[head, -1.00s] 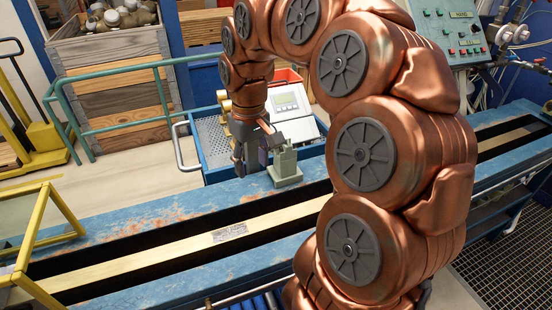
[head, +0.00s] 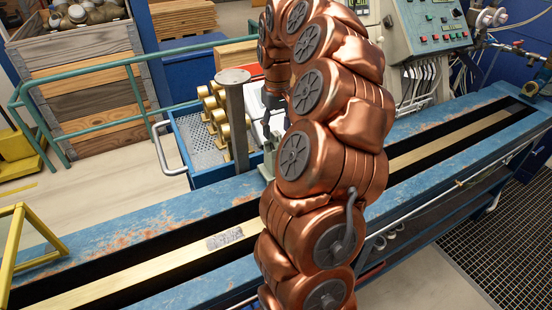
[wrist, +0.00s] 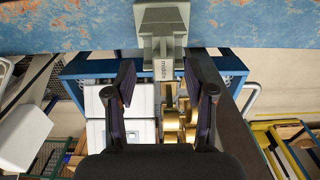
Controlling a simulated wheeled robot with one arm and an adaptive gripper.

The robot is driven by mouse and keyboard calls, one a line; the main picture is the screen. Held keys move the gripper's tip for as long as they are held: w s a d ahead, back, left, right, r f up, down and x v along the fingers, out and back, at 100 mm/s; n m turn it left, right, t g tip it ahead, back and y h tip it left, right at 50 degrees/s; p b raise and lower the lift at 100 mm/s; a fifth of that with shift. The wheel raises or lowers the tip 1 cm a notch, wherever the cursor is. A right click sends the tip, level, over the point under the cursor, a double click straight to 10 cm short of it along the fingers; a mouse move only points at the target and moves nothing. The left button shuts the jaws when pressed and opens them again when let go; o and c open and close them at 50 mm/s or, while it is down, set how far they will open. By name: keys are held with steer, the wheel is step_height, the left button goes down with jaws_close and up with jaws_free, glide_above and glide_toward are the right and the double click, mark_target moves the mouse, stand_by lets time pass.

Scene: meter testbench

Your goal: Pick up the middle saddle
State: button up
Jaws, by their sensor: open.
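A grey-green saddle (head: 268,162) stands upright on the blue bench, partly hidden by my arm in the head view. In the wrist view the saddle (wrist: 162,32) is at top centre, with a wide block and a narrower stem pointing toward my gripper. It is the only saddle I can make out; others may be hidden behind my arm. My gripper (wrist: 159,82) is open and empty, its two dark fingers spread to either side of the stem's line. The saddle's block lies beyond the fingertips. In the head view my gripper (head: 270,128) is just above the saddle, mostly hidden.
A grey post with a round top (head: 235,115) stands close left of my gripper. Behind the bench is a blue tray cart (head: 184,130) with several brass meters (head: 216,105) and a white device (wrist: 128,132).

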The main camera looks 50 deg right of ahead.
mark_target(276, 143)
steer(key=shift+a+f+p, duration=0.15)
steer(key=shift+f+p, duration=0.8)
steer(key=shift+f, duration=0.2)
steer(key=shift+f+p, duration=0.4)
steer(key=shift+f, duration=1.1)
jaws_close()
